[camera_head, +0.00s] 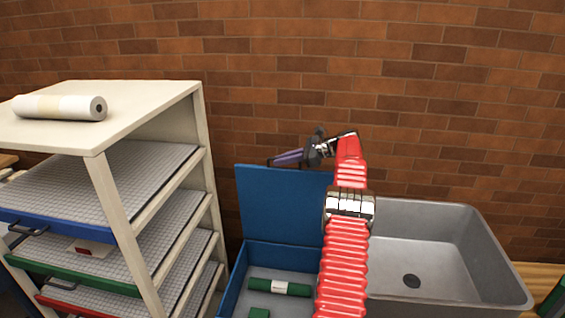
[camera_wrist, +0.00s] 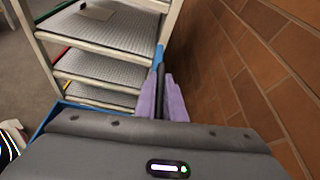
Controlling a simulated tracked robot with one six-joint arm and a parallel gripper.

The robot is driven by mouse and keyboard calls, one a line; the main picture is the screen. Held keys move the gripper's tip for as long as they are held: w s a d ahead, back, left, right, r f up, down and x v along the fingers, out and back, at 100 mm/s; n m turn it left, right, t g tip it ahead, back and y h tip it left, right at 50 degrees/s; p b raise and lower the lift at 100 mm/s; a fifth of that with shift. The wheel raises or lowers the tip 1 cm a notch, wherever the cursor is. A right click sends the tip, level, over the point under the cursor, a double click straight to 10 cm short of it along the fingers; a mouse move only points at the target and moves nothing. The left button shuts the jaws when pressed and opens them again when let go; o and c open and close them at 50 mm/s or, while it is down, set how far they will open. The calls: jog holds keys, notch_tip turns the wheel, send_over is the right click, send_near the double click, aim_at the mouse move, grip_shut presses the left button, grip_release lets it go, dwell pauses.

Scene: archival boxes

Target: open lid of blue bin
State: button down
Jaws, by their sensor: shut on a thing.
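The blue bin (camera_head: 233,291) stands on the floor side of the sink, and its blue lid (camera_head: 283,205) is raised about upright at the back, so the inside shows. My gripper (camera_head: 285,159) is at the lid's top edge, with its purple fingers pointing left. In the wrist view the fingers (camera_wrist: 165,103) are close together around a dark strip at the lid's edge, and a bit of blue lid (camera_wrist: 158,57) shows beyond them. The gripper is shut on the lid. My red arm hides the right part of the bin and lid.
Inside the bin lie a green roll with a white label (camera_head: 280,287) and another green item (camera_head: 259,313). A grey sink (camera_head: 455,250) is at the right. A cream shelf rack (camera_head: 150,95) with a white roll (camera_head: 60,107) is at the left. A brick wall (camera_head: 300,60) stands close behind.

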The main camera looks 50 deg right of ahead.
jog(key=shift+w+a+f, duration=0.1)
jog(key=shift+w+a, duration=0.05)
jog(key=shift+a, duration=0.05)
jog(key=c, duration=2)
grip_release()
jog(key=shift+c, duration=0.2)
jog(key=shift+o, duration=1)
jog(key=shift+d, duration=0.15)
jog(key=v, duration=1.2)
